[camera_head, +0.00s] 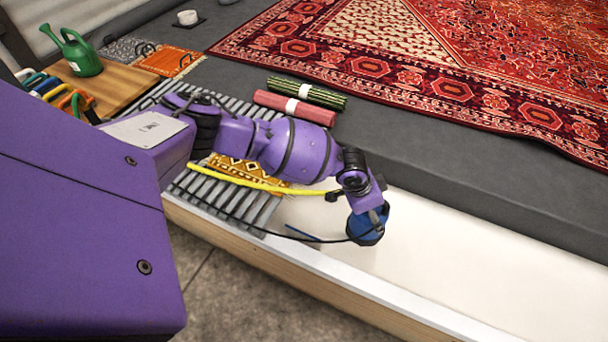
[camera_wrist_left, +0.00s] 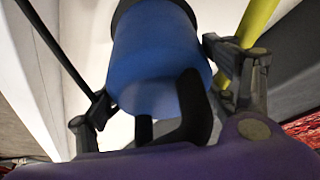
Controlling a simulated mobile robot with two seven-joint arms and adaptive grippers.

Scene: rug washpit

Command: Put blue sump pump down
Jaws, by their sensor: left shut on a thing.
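The blue sump pump (camera_head: 366,226) is a blue cylinder with a dark base, in the white washpit (camera_head: 460,255) at the end of my left arm. My left gripper (camera_head: 374,212) is shut on it from above. In the left wrist view the blue pump body (camera_wrist_left: 155,60) sits between the two fingers of the left gripper (camera_wrist_left: 165,95), with a dark handle in front. A black cord and a yellow hose run left from the pump area. I cannot tell whether its base touches the pit floor. My right gripper is not in view.
A grey slatted grate (camera_head: 225,198) covers the pit's left end, with a yellow patterned rug (camera_head: 240,172) on it. The pit floor right of the pump is clear.

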